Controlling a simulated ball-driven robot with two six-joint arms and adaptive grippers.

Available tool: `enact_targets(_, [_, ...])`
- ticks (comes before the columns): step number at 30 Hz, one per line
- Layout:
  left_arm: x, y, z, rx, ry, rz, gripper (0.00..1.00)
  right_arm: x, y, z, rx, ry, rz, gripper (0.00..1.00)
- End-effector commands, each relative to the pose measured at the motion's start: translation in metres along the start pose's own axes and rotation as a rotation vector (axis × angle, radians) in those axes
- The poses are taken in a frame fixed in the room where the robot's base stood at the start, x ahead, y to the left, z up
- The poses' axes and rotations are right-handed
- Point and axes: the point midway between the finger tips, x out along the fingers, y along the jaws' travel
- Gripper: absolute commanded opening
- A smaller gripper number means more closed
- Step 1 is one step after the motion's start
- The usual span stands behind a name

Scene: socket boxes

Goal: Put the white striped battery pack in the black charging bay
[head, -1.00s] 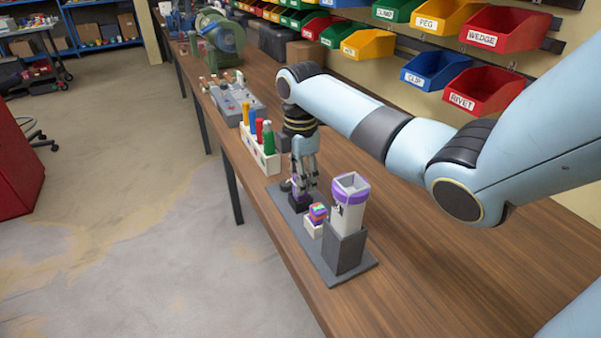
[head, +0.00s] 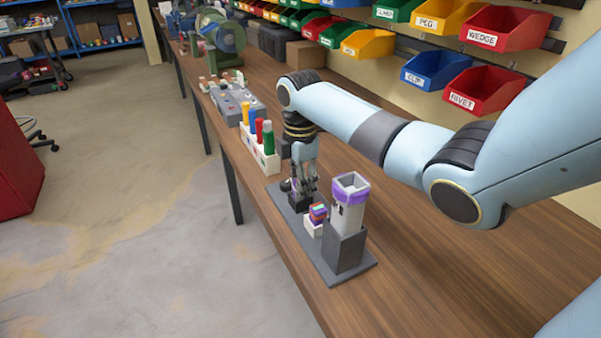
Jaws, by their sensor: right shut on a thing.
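My right gripper (head: 303,186) points down over the black charging bay (head: 299,204) on the dark base plate. It is shut on a small pack, taken to be the white striped battery pack, which its fingers mostly hide. The pack is at the mouth of the black bay; how deep it sits I cannot tell. My left gripper is not in view.
Beside it on the base plate (head: 318,262) are a multicoloured block in a white bay (head: 313,228) and a tall white holder with a purple band (head: 350,205) in a grey bay (head: 343,252). A white rack (head: 268,163) of coloured tubes stands behind. The table (head: 430,270) at right is clear.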

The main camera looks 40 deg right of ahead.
Motion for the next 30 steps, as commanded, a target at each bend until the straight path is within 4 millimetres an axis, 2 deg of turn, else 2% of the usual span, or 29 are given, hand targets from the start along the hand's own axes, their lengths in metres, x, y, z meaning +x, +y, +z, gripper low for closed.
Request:
enact_targets(4, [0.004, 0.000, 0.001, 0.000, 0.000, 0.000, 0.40, 0.007, 0.000, 0.000, 0.000, 0.000, 0.001, 0.03])
enact_targets(5, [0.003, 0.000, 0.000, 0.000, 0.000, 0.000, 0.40, 0.006, 0.000, 0.000, 0.000, 0.000, 0.001, 0.32])
enact_targets(11, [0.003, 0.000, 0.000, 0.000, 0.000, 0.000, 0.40, 0.005, 0.000, 0.000, 0.000, 0.000, 0.001, 0.56])
enact_targets(18, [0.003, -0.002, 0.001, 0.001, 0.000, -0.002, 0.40, 0.005, 0.000, 0.000, 0.000, 0.000, 0.000, 0.56])
enact_targets(22, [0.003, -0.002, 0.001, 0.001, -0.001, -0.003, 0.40, -0.004, 0.001, 0.000, -0.001, 0.000, 0.002, 0.56])
enact_targets(26, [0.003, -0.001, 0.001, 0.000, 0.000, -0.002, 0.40, -0.027, 0.001, 0.000, -0.001, -0.001, 0.004, 0.56])
enact_targets(30, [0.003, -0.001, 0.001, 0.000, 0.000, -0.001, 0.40, -0.060, 0.001, 0.000, -0.002, -0.001, 0.005, 0.56])
